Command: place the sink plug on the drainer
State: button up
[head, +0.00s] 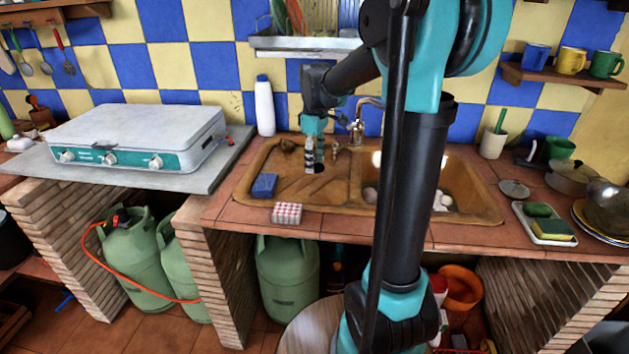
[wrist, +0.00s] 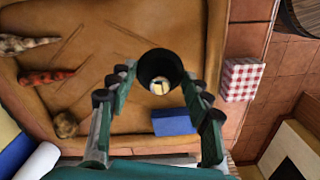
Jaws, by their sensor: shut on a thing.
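The sink plug (wrist: 153,64) is a dark, round, cup-like piece with a pale centre, seen between my fingertips in the wrist view. My gripper (wrist: 158,76) is shut on it. In the head view my gripper (head: 314,162) points down over the left part of the brown sink unit, and the plug is small and hard to make out. The drainer (head: 330,190) is the shallow brown board with slanted grooves left of the basin; its grooves also show in the wrist view (wrist: 110,38). I cannot tell whether the plug touches it.
A blue block (head: 264,185) lies on the drainer's front left, close to the plug in the wrist view. A red checked box (head: 287,213) sits on the front edge. A white bottle (head: 265,106) and a tap (head: 358,122) stand behind. My arm hides part of the basin (head: 470,207).

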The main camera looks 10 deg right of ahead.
aim_at(315, 157)
jog(key=shift+f, duration=3.9)
jog(key=shift+f, duration=0.1)
jog(key=o, duration=1.2)
jog(key=shift+c, duration=0.2)
notch_tip(315, 157, up, 12)
jog(key=shift+r, duration=0.15)
